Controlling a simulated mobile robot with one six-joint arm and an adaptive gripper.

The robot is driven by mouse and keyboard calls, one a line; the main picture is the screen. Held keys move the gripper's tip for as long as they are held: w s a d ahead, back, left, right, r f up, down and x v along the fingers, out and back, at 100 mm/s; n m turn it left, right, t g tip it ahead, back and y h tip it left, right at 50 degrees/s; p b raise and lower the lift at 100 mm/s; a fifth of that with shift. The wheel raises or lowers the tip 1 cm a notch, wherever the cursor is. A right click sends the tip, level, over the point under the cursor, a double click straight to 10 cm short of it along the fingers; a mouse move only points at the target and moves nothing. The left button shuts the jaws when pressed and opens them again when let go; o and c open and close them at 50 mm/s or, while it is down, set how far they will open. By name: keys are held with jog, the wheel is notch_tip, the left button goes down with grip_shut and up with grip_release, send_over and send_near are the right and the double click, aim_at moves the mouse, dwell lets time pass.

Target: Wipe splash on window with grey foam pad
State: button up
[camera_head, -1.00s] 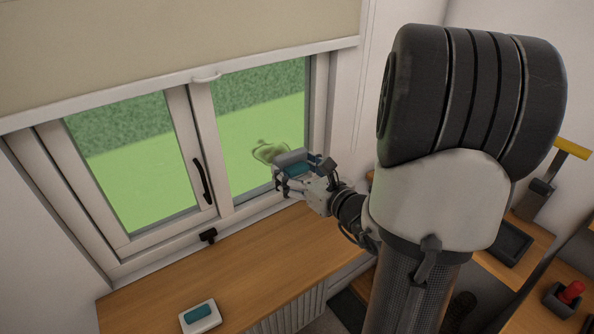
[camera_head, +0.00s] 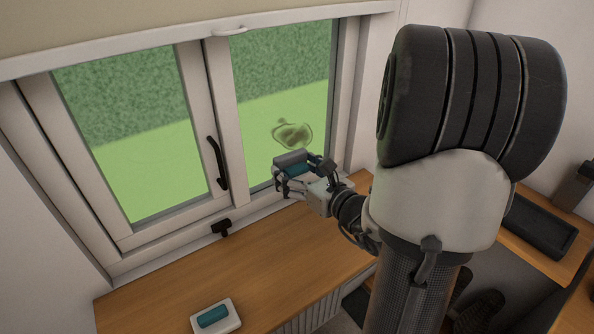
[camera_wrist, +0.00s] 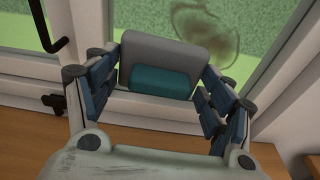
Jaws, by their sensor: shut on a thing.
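The splash (camera_head: 292,134) is a brownish smear on the glass of the right window pane (camera_head: 262,92). It also shows at the upper right of the wrist view (camera_wrist: 207,30). My gripper (camera_head: 292,180) is shut on the grey foam pad (camera_head: 291,157), which has a teal grip (camera_wrist: 163,81) between the fingers. The pad's grey face (camera_wrist: 172,54) points toward the window. In the head view the pad is just below the splash; in the wrist view it is left of and below it. I cannot tell whether the pad touches the glass.
A wooden sill (camera_head: 260,252) runs below the window. On it lies a white tray (camera_head: 232,323) with a teal object (camera_head: 213,316). A black handle (camera_head: 217,163) and a black latch (camera_head: 221,228) sit on the left window frame. A dark tray (camera_head: 541,226) is at right.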

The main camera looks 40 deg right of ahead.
aim_at(271, 152)
jog(key=shift+w+f, duration=0.2)
jog(key=shift+f, duration=0.3)
jog(key=shift+w+d, duration=0.2)
jog(key=shift+w, duration=2.7)
jog(key=shift+w, duration=0.9)
jog(key=shift+d, duration=0.1)
